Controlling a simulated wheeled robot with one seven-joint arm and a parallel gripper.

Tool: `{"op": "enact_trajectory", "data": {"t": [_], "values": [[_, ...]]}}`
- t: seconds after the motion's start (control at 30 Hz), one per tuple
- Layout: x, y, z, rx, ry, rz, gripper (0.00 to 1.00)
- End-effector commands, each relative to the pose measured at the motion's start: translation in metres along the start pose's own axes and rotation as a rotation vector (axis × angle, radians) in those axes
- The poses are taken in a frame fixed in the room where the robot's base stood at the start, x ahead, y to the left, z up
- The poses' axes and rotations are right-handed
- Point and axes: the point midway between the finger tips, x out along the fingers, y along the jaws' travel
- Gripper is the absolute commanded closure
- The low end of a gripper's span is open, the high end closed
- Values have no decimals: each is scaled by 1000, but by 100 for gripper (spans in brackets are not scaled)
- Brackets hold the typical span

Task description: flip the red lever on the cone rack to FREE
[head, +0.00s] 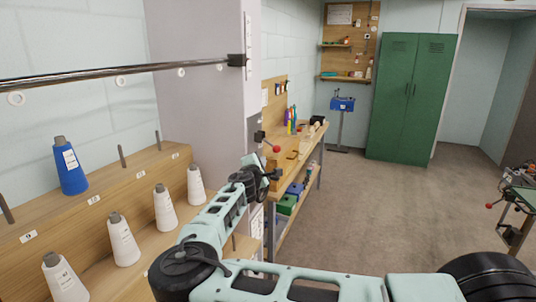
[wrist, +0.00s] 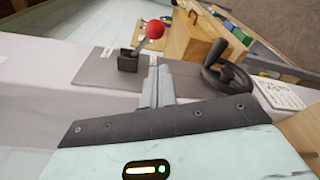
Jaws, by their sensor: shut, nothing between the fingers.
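The red lever (wrist: 155,29) shows in the wrist view as a red ball on a short dark stem rising from a black block on a grey plate (wrist: 95,66). In the head view the red ball (head: 277,149) sticks out from the side of the pale column, with its stem sloping down to the right. My gripper (wrist: 158,66) is shut and empty, its fingertips beside the lever's block and short of the ball, apparently not touching. Small white labels by the lever are too small to read.
A black handwheel (wrist: 228,75) is right of my fingers in the wrist view. The cone rack (head: 95,225) with a blue cone (head: 69,166) and several white cones stands at left, under a metal rail (head: 110,73). A wooden workbench (head: 300,145) is behind the lever. Open floor lies right.

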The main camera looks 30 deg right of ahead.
Motion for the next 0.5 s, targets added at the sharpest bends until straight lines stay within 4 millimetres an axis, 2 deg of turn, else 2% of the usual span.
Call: {"op": "enact_trajectory", "data": {"t": [0.17, 0.5], "values": [[12, 2, 2, 1, -2, -1, 100], [71, 2, 3, -1, -2, -2, 100]]}}
